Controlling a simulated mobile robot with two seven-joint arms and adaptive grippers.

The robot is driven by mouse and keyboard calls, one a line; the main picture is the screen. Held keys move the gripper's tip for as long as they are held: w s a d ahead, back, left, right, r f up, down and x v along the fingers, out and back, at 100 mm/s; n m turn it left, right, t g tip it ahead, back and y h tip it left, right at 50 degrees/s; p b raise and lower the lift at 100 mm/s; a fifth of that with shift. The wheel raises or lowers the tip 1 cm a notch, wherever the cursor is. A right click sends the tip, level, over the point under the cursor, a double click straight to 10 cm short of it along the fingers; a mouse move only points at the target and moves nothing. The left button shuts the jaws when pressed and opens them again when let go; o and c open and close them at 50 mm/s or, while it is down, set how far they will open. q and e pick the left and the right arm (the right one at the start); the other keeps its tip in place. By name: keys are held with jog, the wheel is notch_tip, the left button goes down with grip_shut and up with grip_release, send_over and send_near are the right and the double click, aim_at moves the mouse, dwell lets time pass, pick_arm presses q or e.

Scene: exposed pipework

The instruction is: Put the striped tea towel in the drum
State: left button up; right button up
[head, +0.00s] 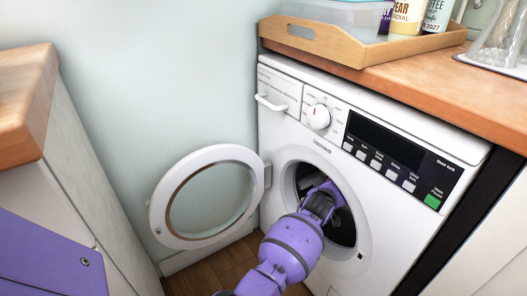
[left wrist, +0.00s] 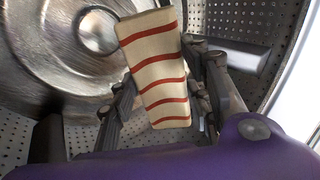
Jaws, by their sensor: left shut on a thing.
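The striped tea towel (left wrist: 158,85), cream with red stripes and folded into a flat block, is between the fingers of my left gripper (left wrist: 163,72) in the left wrist view. The gripper is shut on it. Around it is the perforated metal drum (left wrist: 235,25), with its round back plate behind the towel. In the head view my left gripper (head: 322,200) reaches through the round opening of the white washing machine (head: 400,225) into the dark drum (head: 344,226). I cannot make out the towel there. My right gripper is not in view.
The round door (head: 165,205) stands wide open to the left of the opening. A wooden worktop (head: 440,68) above bears a wooden tray (head: 345,45) with a plastic box and bottles. A wood-topped cabinet (head: 75,175) stands at the left.

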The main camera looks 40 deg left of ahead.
pick_arm(q)
jog(key=shift+w+r, duration=0.15)
jog(key=shift+r, duration=0.15)
jog(key=o, duration=1.2)
jog(key=shift+d, duration=0.1)
jog(key=shift+s, duration=0.5)
jog(key=v, duration=1.1)
